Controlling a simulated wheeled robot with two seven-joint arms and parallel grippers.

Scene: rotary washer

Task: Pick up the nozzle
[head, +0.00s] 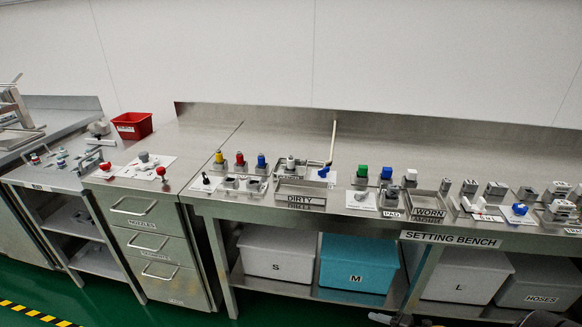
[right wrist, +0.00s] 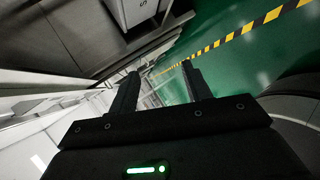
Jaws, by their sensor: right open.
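I cannot tell which small part is the nozzle. Several small fittings with coloured tops stand on the steel setting bench (head: 300,125), among them a yellow-topped one (head: 219,157), a red-topped one (head: 239,159), a blue-topped one (head: 261,161) and a green-topped one (head: 362,172). My right gripper (right wrist: 160,68) is open and empty in the right wrist view, its two dark fingers apart over the green floor and away from the bench top. My left gripper is in neither view.
A tray marked DIRTY (head: 300,199) and one marked WORN (head: 429,213) sit along the front edge. A red bin (head: 132,125) stands at the back left. Bins (head: 357,262) fill the lower shelf. A drawer unit (head: 150,240) stands left. The bench's rear strip is mostly clear.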

